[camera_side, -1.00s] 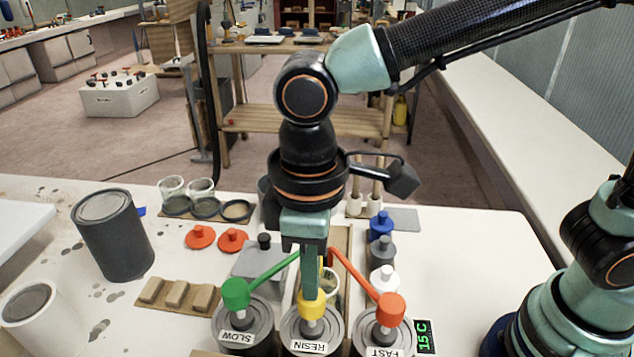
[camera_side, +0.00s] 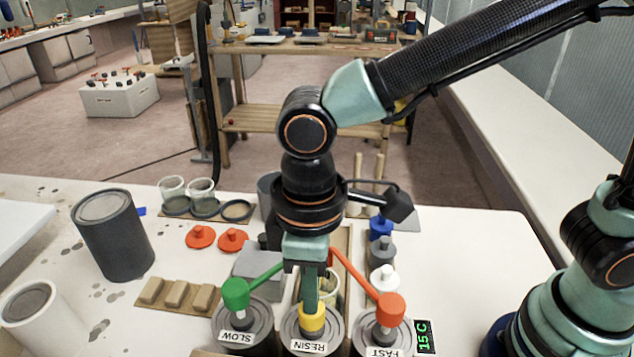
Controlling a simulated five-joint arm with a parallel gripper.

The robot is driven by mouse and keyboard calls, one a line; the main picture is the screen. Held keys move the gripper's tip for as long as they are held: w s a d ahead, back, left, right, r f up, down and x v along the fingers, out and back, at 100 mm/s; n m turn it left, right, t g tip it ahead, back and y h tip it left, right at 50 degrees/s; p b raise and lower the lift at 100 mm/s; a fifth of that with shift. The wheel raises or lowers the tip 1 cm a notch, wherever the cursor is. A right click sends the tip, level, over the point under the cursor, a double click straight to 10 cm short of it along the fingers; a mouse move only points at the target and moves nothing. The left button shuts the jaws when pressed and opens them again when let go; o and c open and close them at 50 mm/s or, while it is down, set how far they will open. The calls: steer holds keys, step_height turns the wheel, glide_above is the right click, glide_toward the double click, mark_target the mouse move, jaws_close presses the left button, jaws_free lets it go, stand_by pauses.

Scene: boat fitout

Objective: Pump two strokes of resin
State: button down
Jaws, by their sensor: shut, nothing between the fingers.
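The resin can (camera_side: 301,339) stands in the middle of three pump cans at the front of the table, with a "RESIN" label and a yellow pump head (camera_side: 311,321). My gripper (camera_side: 312,303) is shut and empty, pointing straight down with its tips at the top of the yellow head. It appears to touch the head, which sits low over the can. A cup (camera_side: 329,285) stands behind the resin pump, partly hidden by my gripper.
The slow can with a green pump (camera_side: 236,294) stands left; the fast can with a red-orange pump (camera_side: 390,308) stands right, beside a "15 C" display (camera_side: 424,336). Small bottles (camera_side: 382,250) stand behind right. Wooden blocks (camera_side: 177,293) and a dark grey can (camera_side: 113,240) are left.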

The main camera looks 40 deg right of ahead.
steer(key=shift+r, duration=2.05)
steer(key=shift+r, duration=1.5)
steer(key=w+d+m+t, duration=0.2)
steer(key=d+m, duration=0.2)
steer(key=d, duration=0.9)
steer(key=w+d+m+t, duration=0.2)
steer(key=d+m, duration=0.3)
steer(key=d, duration=0.8)
steer(key=shift+w+d+r+t, duration=0.3)
steer(key=shift+w+t, duration=0.1)
steer(key=shift+t, duration=0.4)
